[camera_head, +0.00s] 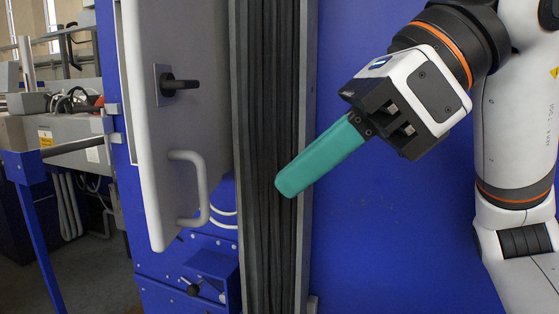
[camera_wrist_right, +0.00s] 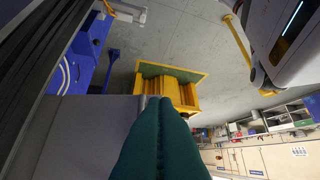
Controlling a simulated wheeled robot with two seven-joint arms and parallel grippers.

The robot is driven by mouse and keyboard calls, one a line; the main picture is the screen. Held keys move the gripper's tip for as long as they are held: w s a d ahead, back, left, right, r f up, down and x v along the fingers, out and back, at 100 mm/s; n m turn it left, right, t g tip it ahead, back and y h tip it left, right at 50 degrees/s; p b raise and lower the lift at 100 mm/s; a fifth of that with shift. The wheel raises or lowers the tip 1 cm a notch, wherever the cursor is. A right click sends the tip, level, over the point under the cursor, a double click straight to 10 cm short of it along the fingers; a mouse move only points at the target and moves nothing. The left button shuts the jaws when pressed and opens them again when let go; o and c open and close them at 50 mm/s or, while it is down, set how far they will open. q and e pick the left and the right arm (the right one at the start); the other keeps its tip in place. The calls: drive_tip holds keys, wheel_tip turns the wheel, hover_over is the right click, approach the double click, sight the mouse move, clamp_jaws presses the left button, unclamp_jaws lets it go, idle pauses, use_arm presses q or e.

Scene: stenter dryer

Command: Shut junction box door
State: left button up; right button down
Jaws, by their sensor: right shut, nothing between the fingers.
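A grey door (camera_head: 185,120), which I take to be the junction box door, stands swung out at an angle on the left of the head view. It has a black latch handle (camera_head: 180,85) and a grey pull handle (camera_head: 203,190). My right gripper (camera_head: 285,188), with green fingers pressed together and empty, points down-left in front of the dark ribbed strip, to the right of the door; no contact shows. In the wrist view the shut fingertips (camera_wrist_right: 163,103) overlap the edge of a grey panel (camera_wrist_right: 85,135), probably the door. My left gripper is not in view.
A dark ribbed vertical strip (camera_head: 268,90) and a blue machine panel (camera_head: 390,220) stand behind my right arm. Blue-framed machinery (camera_head: 45,160) is at far left. A yellow-framed step unit (camera_wrist_right: 172,85) stands on the open floor in the wrist view.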

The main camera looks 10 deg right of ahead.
sight(203, 219)
drive_tip(key=w+a+f, duration=0.1)
drive_tip(key=a, duration=0.1)
drive_tip(key=w+a+f+p, duration=0.1)
drive_tip(key=a+f, duration=0.1)
drive_tip(key=a, duration=0.1)
drive_tip(key=w+a+f+p, duration=0.1)
drive_tip(key=a+f, duration=0.1)
drive_tip(key=a, duration=0.1)
drive_tip(key=shift+a, duration=0.25)
drive_tip(key=shift+w+a+f, duration=0.1)
drive_tip(key=shift+w+a, duration=0.1)
drive_tip(key=shift+a, duration=0.2)
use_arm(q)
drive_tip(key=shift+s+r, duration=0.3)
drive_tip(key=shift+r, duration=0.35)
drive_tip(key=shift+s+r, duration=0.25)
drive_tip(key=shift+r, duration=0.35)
